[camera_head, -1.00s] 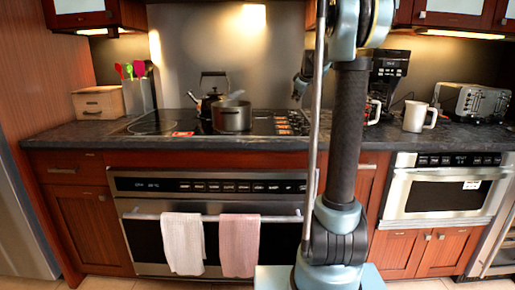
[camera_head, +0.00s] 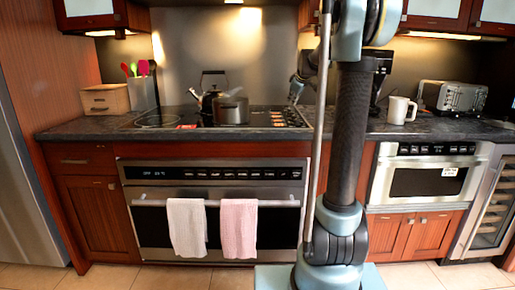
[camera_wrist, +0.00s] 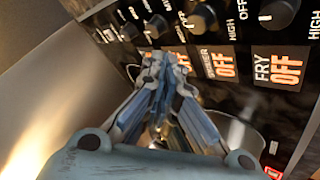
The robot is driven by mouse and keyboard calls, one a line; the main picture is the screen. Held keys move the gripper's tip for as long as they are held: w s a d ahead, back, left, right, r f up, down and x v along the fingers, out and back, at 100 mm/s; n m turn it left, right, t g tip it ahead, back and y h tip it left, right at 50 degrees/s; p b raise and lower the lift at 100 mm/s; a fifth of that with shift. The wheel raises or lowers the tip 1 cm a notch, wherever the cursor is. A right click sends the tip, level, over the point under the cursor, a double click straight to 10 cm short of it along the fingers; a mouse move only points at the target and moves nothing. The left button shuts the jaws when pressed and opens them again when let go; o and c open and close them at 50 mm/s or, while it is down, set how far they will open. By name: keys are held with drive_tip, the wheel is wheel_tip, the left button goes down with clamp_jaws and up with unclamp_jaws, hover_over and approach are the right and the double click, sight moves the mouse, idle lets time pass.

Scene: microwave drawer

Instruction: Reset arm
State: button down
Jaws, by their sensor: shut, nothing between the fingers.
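My gripper (camera_wrist: 165,65) is shut and empty in the wrist view, with its fingertips close together. Behind the fingertips is the cooktop control panel (camera_wrist: 212,58) with black knobs and orange OFF labels. In the head view my arm stands upright right of centre and bends over at the top. The gripper end (camera_head: 296,92) hangs just left of the arm, in front of the right part of the cooktop (camera_head: 262,118) as pictured. Its fingers are too small to make out there.
A pot (camera_head: 231,110) and a kettle (camera_head: 209,96) stand on the cooktop. A white mug (camera_head: 401,110) and a toaster (camera_head: 450,96) stand on the right counter. The microwave drawer (camera_head: 420,181) below looks shut. Two towels hang on the oven handle (camera_head: 278,202). Floor shows in front.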

drive_tip(key=s+f+m, duration=0.1)
drive_tip(key=s, duration=0.4)
drive_tip(key=s+f+m+g, duration=0.1)
drive_tip(key=s+f, duration=0.1)
drive_tip(key=s, duration=0.3)
drive_tip(key=s+f, duration=0.1)
drive_tip(key=s, duration=0.5)
drive_tip(key=shift+s+a+f+m+g, duration=0.1)
drive_tip(key=shift+a+f+m+g, duration=0.25)
drive_tip(key=shift+m+g, duration=0.05)
drive_tip(key=s+f+m+g, duration=0.1)
drive_tip(key=s+f+m, duration=0.1)
drive_tip(key=s+f, duration=0.5)
drive_tip(key=s+d+f+m+g+h, duration=0.1)
drive_tip(key=s+f, duration=0.7)
drive_tip(key=s, duration=0.9)
drive_tip(key=s+d+f+m+g, duration=0.1)
drive_tip(key=s+f+m, duration=0.3)
drive_tip(key=s+f, duration=0.4)
drive_tip(key=s+g, duration=0.1)
drive_tip(key=s, duration=0.3)
drive_tip(key=shift+s+m+g+h, duration=0.3)
drive_tip(key=shift+m+h, duration=0.1)
